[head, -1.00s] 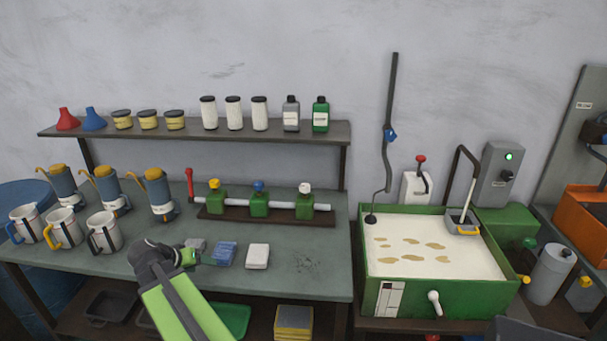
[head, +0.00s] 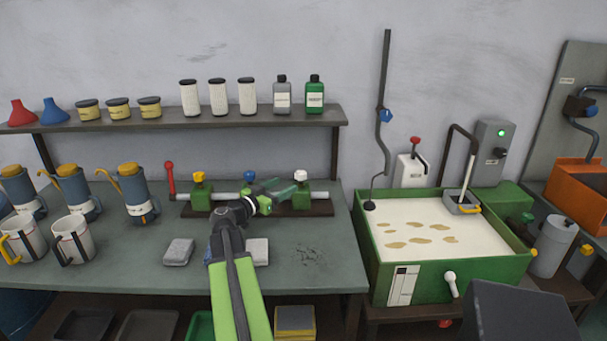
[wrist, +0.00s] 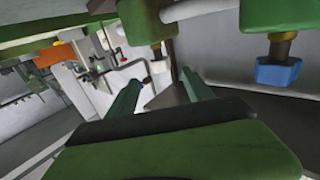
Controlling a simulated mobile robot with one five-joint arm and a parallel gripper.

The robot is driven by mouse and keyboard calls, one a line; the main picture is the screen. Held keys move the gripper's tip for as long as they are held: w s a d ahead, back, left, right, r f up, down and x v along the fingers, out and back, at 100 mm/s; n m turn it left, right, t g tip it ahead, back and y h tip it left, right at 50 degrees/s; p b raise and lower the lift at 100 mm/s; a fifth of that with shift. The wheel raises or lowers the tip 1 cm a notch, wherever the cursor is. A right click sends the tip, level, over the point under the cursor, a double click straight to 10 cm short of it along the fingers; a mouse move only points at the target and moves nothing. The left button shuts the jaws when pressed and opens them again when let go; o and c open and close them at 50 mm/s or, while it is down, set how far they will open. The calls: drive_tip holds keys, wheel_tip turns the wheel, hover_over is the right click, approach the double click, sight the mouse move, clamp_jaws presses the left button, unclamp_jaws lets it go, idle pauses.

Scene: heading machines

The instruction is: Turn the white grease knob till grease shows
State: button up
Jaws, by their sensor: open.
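The white knob (head: 300,175) sits on top of the right green block (head: 301,198) of a pipe row on the bench. In the wrist view, which is turned over, the white knob (wrist: 159,67) shows just beyond my fingertips, below its green block. My gripper (head: 293,192) is open and empty, at the pipe between the middle and right blocks. In the wrist view my gripper (wrist: 162,78) has its two green fingers apart, roughly either side of the knob. I cannot tell whether they touch it. I make out no grease at the block.
The blue knob (head: 250,176) is close beside my gripper; the yellow knob (head: 199,177) and red lever (head: 170,178) are further left. A shelf (head: 200,120) with bottles hangs behind. A grey pad (head: 178,252) lies in front. The bench's right front is clear except dark specks.

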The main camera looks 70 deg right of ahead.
sight(300, 178)
drive_tip(key=x, duration=1.3)
drive_tip(key=shift+s+d+f, duration=0.1)
drive_tip(key=shift+d, duration=0.25)
clamp_jaws()
